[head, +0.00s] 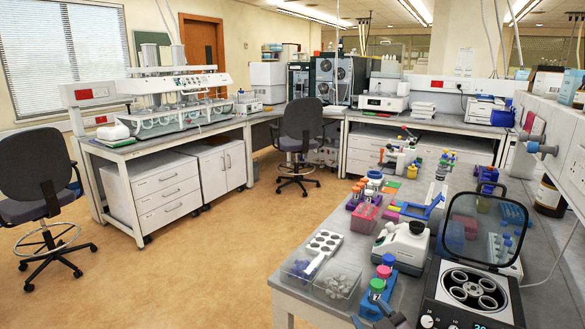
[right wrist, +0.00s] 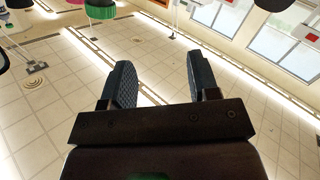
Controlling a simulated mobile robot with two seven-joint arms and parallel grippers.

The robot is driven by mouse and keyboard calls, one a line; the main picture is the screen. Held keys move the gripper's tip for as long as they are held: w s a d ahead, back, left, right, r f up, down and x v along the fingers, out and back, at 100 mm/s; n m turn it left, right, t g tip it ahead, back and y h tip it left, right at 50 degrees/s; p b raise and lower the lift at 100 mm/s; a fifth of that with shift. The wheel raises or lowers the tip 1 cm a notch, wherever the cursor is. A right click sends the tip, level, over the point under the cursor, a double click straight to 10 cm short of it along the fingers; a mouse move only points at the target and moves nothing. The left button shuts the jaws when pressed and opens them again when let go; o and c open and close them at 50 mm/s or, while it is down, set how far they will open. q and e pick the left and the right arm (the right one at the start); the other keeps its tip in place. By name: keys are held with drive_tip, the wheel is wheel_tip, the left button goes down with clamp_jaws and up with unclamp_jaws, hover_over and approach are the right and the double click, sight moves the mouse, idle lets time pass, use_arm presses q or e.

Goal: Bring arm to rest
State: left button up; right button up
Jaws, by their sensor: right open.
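My right gripper (head: 383,318) shows as a small dark shape at the bottom edge of the head view, beside the blue tube rack (head: 378,301) at the front of the bench. In the right wrist view its two dark fingers (right wrist: 162,82) stand apart with nothing between them, against the tiled ceiling (right wrist: 145,52). Pink and green caps (right wrist: 100,10) show at the top of that view. My left gripper is not in view.
An open-lidded centrifuge (head: 470,295) stands right of the rack, and a white device (head: 402,245) stands behind it. Clear bins (head: 338,281) lie to the left. Bottles (head: 548,195) and wall equipment line the right side. The floor (head: 215,270) left of the bench is free.

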drive_tip(key=s+d+f+m+g+h, duration=0.2)
drive_tip(key=s+d+f, duration=0.3)
drive_tip(key=s+f, duration=0.4)
drive_tip(key=s+d+f+m+g+h, duration=0.2)
drive_tip(key=s+d+f, duration=0.4)
drive_tip(key=s, duration=0.8)
wheel_tip(320, 180, down, 4)
drive_tip(key=m+h, duration=0.1)
drive_tip(key=m, duration=0.1)
drive_tip(key=shift+d+m+g+h, duration=0.25)
drive_tip(key=shift+m+g+h, duration=0.05)
drive_tip(key=shift+m, duration=0.1)
